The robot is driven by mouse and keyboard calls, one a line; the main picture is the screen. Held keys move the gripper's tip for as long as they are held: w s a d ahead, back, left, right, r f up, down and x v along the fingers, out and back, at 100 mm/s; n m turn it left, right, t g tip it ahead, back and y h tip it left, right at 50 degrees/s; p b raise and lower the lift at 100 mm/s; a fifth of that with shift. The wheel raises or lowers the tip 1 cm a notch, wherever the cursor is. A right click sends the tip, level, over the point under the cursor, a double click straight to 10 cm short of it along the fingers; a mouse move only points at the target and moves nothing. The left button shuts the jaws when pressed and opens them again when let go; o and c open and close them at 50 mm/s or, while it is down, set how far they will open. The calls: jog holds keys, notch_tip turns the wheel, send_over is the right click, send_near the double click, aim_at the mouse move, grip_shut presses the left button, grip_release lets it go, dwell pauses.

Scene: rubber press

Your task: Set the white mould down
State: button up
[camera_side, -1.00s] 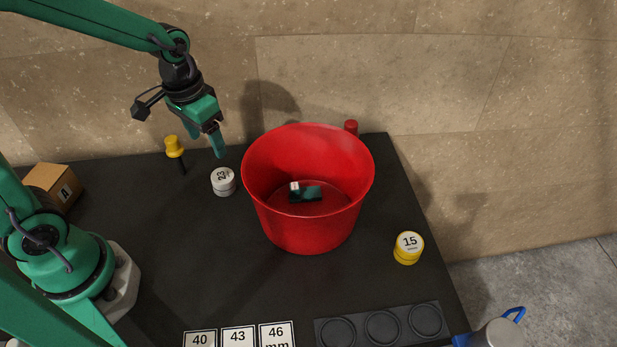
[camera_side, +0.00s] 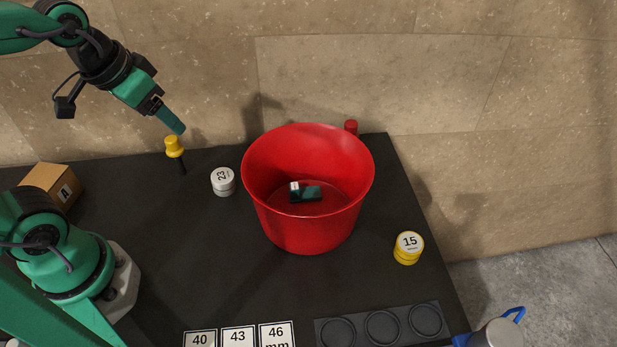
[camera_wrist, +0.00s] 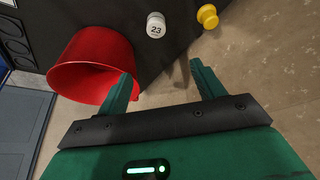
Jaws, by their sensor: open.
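The white mould (camera_side: 223,181), marked 23, stands upright on the black table between the yellow-topped peg and the red tub. It also shows in the wrist view (camera_wrist: 156,25), beyond my fingertips. My gripper (camera_side: 176,126) is raised up and to the left of the mould, near the wall, above the level of the yellow knob. In the wrist view my gripper (camera_wrist: 163,75) has its two green fingers wide apart with nothing between them. The gripper and the mould are well apart.
A large red tub (camera_side: 308,228) with a dark item (camera_side: 307,194) inside stands right of the mould. A yellow-knobbed peg (camera_side: 174,147) stands to its left. A yellow mould (camera_side: 408,248) marked 15, a tray of round recesses (camera_side: 383,327), number cards (camera_side: 238,337) and a cardboard box (camera_side: 53,186) lie around.

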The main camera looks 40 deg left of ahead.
jog(key=shift+s+r+t, duration=0.25)
jog(key=shift+s+r, duration=0.15)
jog(key=shift+s, duration=0.2)
jog(key=shift+s+r+t, duration=0.25)
jog(key=shift+s+r, duration=0.1)
jog(key=shift+s, duration=0.2)
dwell(0.5)
